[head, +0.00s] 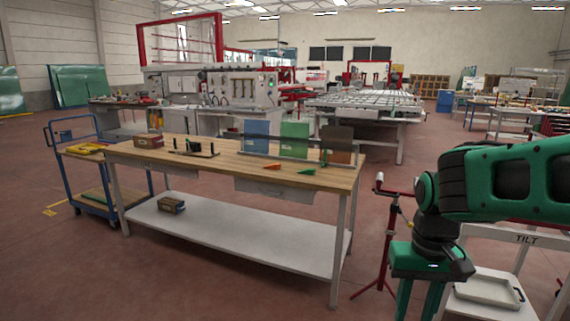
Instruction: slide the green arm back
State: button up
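A small green wedge-like piece (306,171) sticks out toward the front on the wooden bench top, and it may be the green arm. A similar orange piece (272,166) lies to its left. Behind them a low rack (262,155) holds upright panels: blue (256,135), green (294,138) and brown (336,148). A dark strip crosses the panels. Whether the green piece joins the rack is too small to tell. My green and black arm fills the right side, apart from the bench.
The wooden bench (225,166) has a white lower shelf (230,235) with a small box (171,205). A dark fixture (193,148) and a brown box (148,141) stand on its left. A blue trolley (75,160), a red stand (384,235) and a tray (488,290) flank it. Floor in front is clear.

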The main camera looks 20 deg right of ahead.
aim_at(324, 163)
jog(key=u, duration=0.05)
jog(key=i, duration=1.1)
jog(key=z, duration=0.9)
jog(key=i, duration=0.8)
jog(key=z, duration=0.6)
